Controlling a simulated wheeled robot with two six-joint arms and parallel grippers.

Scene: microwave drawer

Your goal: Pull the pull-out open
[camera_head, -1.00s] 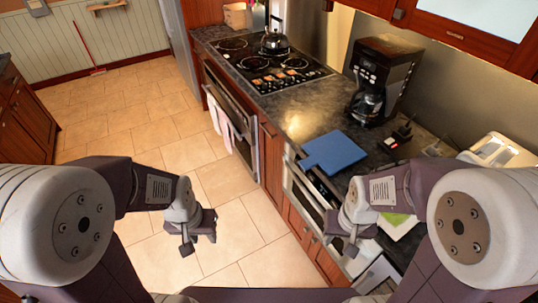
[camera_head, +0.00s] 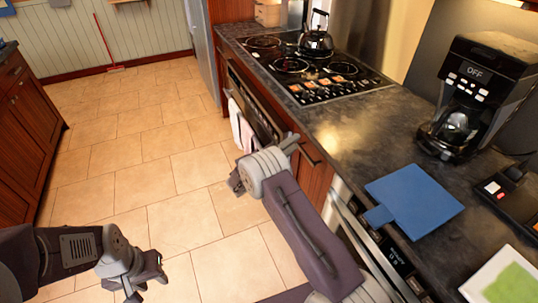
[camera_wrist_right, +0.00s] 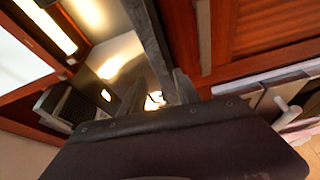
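A narrow wooden pull-out front (camera_head: 316,182) with a dark handle near its top sits under the counter, between the oven and the drawer appliance in the head view. My right gripper (camera_head: 288,145) is in front of this front, close to the handle. Its wrist hides much of the fingers, and I cannot tell whether they touch the handle. In the right wrist view, wood panelling (camera_wrist_right: 262,30) is close ahead. The front looks flush with its neighbours. My left gripper (camera_head: 146,278) is open and empty over the floor at lower left.
The oven (camera_head: 250,115) with hanging towels (camera_head: 240,125) is left of the pull-out. On the counter are a blue board (camera_head: 415,200), a coffee machine (camera_head: 480,95) and a kettle (camera_head: 316,38). The tiled floor in front is clear.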

